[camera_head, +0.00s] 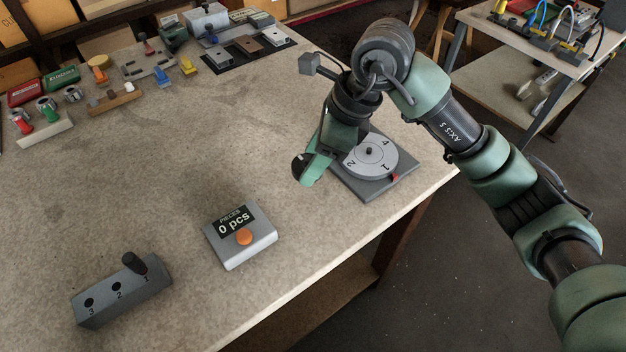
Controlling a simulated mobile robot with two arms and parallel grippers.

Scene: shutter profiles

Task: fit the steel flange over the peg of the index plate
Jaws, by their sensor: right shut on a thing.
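My right gripper (306,170) points down over the table just left of the plate, apart from the peg. It is shut on a piece, which I take for the steel flange; the green fingers hide nearly all of it, and no flange shows elsewhere. My left gripper is out of view.
A counter box reading "0 pcs" (241,236) and a grey block with numbered holes and a black pin (121,291) stand at the front. Fixtures and small parts line the back, including a dark tray (249,47). The table's middle is clear.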

